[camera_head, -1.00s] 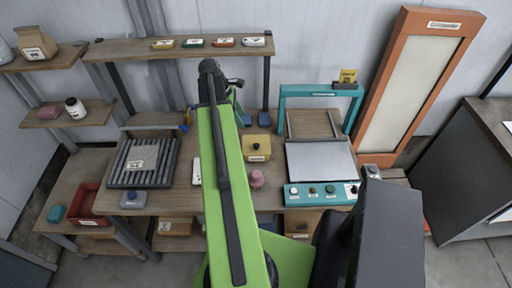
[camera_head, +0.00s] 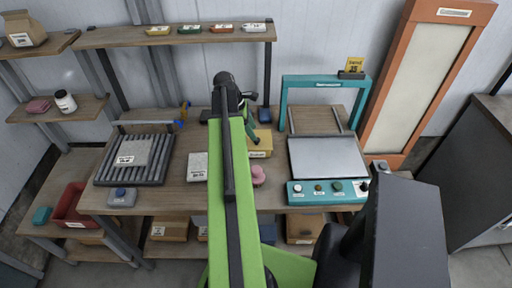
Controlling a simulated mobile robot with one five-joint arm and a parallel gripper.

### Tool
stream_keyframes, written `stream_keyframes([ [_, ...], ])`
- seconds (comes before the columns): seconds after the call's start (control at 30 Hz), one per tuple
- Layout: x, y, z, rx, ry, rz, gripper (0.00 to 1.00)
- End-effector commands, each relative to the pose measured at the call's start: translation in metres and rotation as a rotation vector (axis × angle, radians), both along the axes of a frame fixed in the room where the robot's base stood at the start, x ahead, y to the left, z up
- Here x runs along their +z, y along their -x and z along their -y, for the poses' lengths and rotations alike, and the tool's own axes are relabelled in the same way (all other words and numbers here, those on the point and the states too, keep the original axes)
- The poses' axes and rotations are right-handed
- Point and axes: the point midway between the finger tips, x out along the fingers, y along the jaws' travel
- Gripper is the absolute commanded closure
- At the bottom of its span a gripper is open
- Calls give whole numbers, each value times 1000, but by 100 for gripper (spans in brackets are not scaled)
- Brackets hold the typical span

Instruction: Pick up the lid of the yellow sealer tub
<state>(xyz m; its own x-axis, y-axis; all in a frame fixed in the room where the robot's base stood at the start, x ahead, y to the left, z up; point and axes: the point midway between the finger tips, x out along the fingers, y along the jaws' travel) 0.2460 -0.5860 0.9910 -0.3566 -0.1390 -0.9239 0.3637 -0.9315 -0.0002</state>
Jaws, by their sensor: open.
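The yellow sealer tub (camera_head: 265,147) stands on the workbench, right of my green arm and left of the teal-framed machine. It has a pale label on its front. My gripper (camera_head: 252,138) is open and over the tub's left part, pointing down. It hides part of the tub's top. I cannot tell the lid's edge from the tub at this size, nor whether the fingers touch it.
A pink object (camera_head: 258,176) stands in front of the tub. The teal machine (camera_head: 326,160) is to its right. A shelf (camera_head: 180,36) runs above the bench's back.

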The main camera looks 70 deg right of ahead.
Motion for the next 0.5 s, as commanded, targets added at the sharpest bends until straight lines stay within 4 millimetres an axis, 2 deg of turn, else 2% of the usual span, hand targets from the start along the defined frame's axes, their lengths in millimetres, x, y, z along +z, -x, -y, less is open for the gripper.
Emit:
stream_keyframes([
  [0.2,-39,12,0,-2,1,0,49],
  [0.27,-47,15,2,-2,1,0,49],
  [0.5,-45,18,3,-1,0,0,49],
])
